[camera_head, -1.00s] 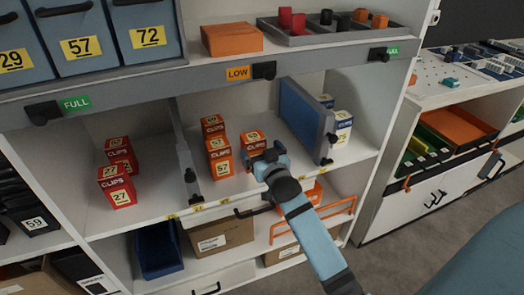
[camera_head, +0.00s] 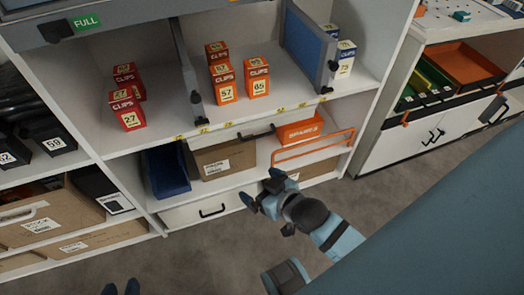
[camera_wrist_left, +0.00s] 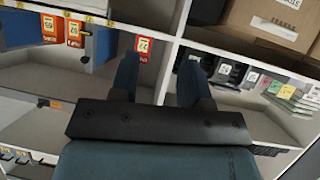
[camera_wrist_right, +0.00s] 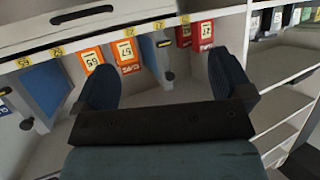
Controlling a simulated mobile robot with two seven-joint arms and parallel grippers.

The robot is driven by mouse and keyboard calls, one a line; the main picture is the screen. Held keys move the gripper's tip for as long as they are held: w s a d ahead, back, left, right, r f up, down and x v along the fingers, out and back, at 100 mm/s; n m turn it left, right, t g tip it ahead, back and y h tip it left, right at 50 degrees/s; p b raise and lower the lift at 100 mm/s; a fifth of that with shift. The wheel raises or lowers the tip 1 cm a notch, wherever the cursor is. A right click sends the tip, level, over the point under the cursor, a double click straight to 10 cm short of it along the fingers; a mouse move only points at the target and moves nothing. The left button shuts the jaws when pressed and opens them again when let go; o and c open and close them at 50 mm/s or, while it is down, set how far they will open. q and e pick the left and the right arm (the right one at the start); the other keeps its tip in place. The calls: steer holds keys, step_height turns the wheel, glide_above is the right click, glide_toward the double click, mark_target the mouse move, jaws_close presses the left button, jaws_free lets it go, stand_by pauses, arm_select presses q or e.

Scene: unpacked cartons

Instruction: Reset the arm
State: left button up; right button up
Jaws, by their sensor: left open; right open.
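My right gripper (camera_head: 260,189) is open and empty in the head view, out in front of the lower shelf and apart from the boxes. Its spread fingers also show in the right wrist view (camera_wrist_right: 163,78), with nothing between them. My left gripper (camera_head: 120,288) shows only its fingertips at the bottom edge of the head view. In the left wrist view its fingers (camera_wrist_left: 159,72) are apart and empty. The orange clip boxes 57 (camera_head: 226,82) and 65 (camera_head: 256,77) stand upright on the middle shelf. The red box 27 (camera_head: 127,109) stands left of the divider.
A blue bin (camera_head: 165,172), a cardboard box (camera_head: 223,160) and an orange tray (camera_head: 300,130) sit on the lower shelf. An orange rail (camera_head: 313,147) is at its front. A blue panel (camera_head: 305,42) stands on the middle shelf. Grey floor (camera_head: 200,250) in front is clear.

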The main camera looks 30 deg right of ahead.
steer(key=s+a+g+y, duration=0.1)
steer(key=s+a, duration=0.2)
steer(key=s, duration=0.2)
steer(key=shift+s+a+f+n+g, duration=0.3)
steer(key=shift+s, duration=0.1)
arm_select(q)
step_height(320, 180, up, 17)
steer(key=s+a+p, duration=0.1)
steer(key=a+p, duration=0.1)
steer(key=p, duration=2.6)
steer(key=shift+s+g+y, duration=0.35)
steer(key=shift+g+y, duration=0.05)
arm_select(e)
step_height(320, 180, up, 17)
steer(key=s+d, duration=0.1)
steer(key=d, duration=0.1)
steer(key=shift+s+d+g+h, duration=0.2)
steer(key=shift+s+g+h, duration=0.1)
arm_select(q)
steer(key=shift+a, duration=0.1)
steer(key=shift+r, duration=0.1)
arm_select(e)
steer(key=shift+c, duration=0.5)
